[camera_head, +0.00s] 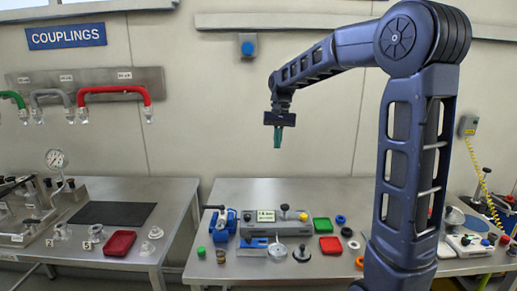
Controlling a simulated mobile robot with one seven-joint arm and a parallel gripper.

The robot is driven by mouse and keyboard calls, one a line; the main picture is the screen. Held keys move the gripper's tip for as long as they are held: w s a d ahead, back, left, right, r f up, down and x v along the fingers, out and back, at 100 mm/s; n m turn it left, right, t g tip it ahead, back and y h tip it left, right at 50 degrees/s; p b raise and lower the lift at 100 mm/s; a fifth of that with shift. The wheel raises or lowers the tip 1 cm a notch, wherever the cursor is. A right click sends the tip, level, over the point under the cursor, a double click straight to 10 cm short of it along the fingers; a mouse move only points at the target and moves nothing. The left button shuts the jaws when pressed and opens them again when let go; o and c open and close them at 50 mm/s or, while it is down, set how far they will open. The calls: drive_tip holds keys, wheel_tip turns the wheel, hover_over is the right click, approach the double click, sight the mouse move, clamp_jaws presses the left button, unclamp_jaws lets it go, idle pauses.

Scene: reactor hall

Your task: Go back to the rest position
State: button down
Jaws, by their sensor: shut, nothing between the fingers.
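My gripper (278,138) hangs at the end of my raised arm, pointing down. Its green fingers are together with nothing between them. It is well above the middle table (345,207) and touches nothing, with the grey wall behind it.
The middle table holds a grey box device (262,222), a blue vise (222,222), a green tray (331,245) and several small rings and caps. The left table (172,200) has a black mat (113,213), a red tray (119,243) and a gauge (57,160). Coloured hoses hang on the wall.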

drive_tip(key=s+d+f+t, duration=0.2)
drive_tip(key=s+d+t, duration=0.1)
drive_tip(key=s+d, duration=0.7)
drive_tip(key=s+d+f+t, duration=0.3)
drive_tip(key=s+d, duration=0.8)
drive_tip(key=s, duration=0.3)
drive_tip(key=shift+s+h, duration=0.3)
drive_tip(key=shift+h, duration=0.1)
idle(1.5)
